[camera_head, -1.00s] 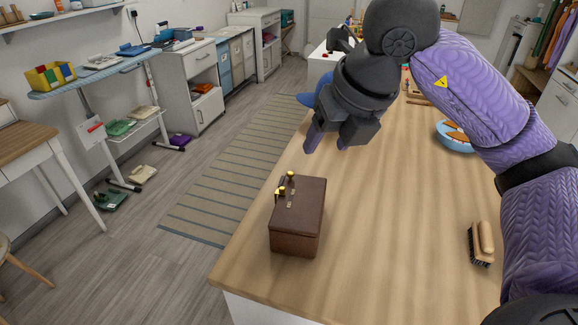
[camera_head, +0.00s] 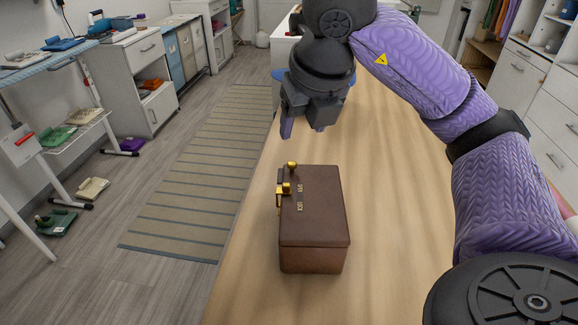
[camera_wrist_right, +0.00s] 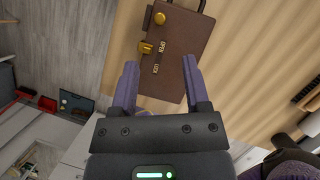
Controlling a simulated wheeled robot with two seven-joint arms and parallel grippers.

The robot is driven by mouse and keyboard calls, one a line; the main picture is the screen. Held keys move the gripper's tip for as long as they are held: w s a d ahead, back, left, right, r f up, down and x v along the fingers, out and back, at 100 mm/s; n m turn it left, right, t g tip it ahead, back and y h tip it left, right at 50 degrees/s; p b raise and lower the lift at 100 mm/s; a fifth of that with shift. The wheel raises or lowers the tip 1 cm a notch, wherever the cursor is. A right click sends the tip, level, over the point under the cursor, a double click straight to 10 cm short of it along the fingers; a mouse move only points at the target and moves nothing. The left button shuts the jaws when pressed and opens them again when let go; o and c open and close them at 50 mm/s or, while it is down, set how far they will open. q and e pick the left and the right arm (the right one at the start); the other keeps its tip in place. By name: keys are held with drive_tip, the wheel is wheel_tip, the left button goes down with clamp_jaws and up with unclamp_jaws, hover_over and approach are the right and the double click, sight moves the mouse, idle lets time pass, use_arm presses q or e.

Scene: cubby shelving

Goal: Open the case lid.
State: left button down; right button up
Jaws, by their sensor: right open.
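The brown case (camera_head: 315,215) stands on the wooden table, and its lid is shut. It has gold fittings (camera_head: 285,190) on its left side and gold "OPEN" and "LOCK" lettering on top. In the right wrist view the case (camera_wrist_right: 178,55) lies beyond the fingers, with a gold knob, a gold latch (camera_wrist_right: 146,47) and a dark handle. My right gripper (camera_head: 301,130) is open and empty, above the table and behind the case in the head view. It does not touch the case. My left gripper is not in view.
The wooden table (camera_head: 385,200) is clear around the case. A striped rug (camera_head: 195,170) lies on the floor to the left. A brush (camera_wrist_right: 306,92) shows at the right in the wrist view. White drawers (camera_head: 545,125) stand at the right.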

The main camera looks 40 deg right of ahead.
sight(292, 163)
drive_tip(key=b+x, duration=0.4)
drive_tip(key=x, duration=0.5)
drive_tip(key=shift+w+f, duration=0.1)
drive_tip(key=shift+f, duration=0.25)
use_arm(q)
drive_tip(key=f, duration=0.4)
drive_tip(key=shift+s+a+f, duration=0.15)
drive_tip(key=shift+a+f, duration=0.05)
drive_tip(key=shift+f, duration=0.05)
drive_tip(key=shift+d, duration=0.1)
use_arm(e)
drive_tip(key=shift+r, duration=0.1)
drive_tip(key=c, duration=0.7)
clamp_jaws()
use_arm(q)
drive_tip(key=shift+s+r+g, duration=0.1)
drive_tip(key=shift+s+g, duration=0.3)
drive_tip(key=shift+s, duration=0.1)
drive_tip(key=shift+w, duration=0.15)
